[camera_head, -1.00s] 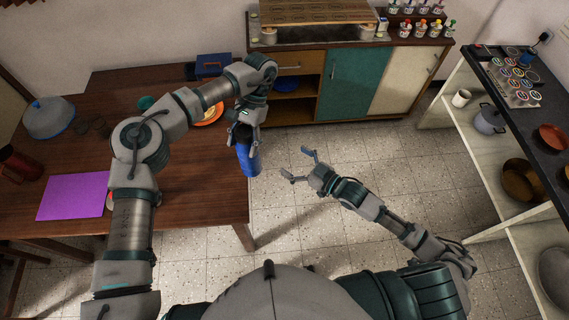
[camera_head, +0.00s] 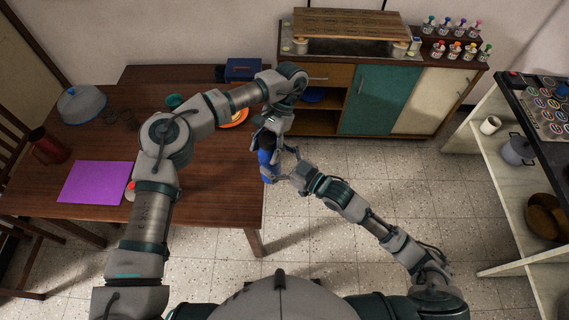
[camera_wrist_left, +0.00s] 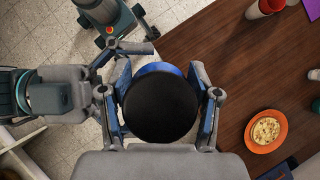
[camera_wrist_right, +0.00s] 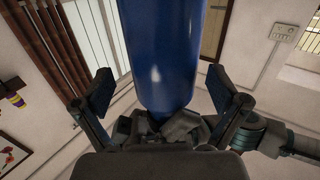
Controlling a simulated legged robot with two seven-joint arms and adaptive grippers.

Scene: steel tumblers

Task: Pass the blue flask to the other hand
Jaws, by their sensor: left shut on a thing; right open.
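The blue flask (camera_head: 266,160) hangs upright by the right edge of the table, held from above by my left gripper (camera_head: 270,128). In the left wrist view its dark round top (camera_wrist_left: 160,107) fills the space between the fingers of my left gripper (camera_wrist_left: 160,100), which is shut on it. My right gripper (camera_head: 290,165) is open, at the flask's lower right side in the head view. In the right wrist view the blue flask body (camera_wrist_right: 162,50) stands between and beyond the spread fingers of my right gripper (camera_wrist_right: 165,105); whether they touch it I cannot tell.
A cabinet (camera_head: 380,98) stands at the back and shelves (camera_head: 510,195) at the right. Open tiled floor lies between.

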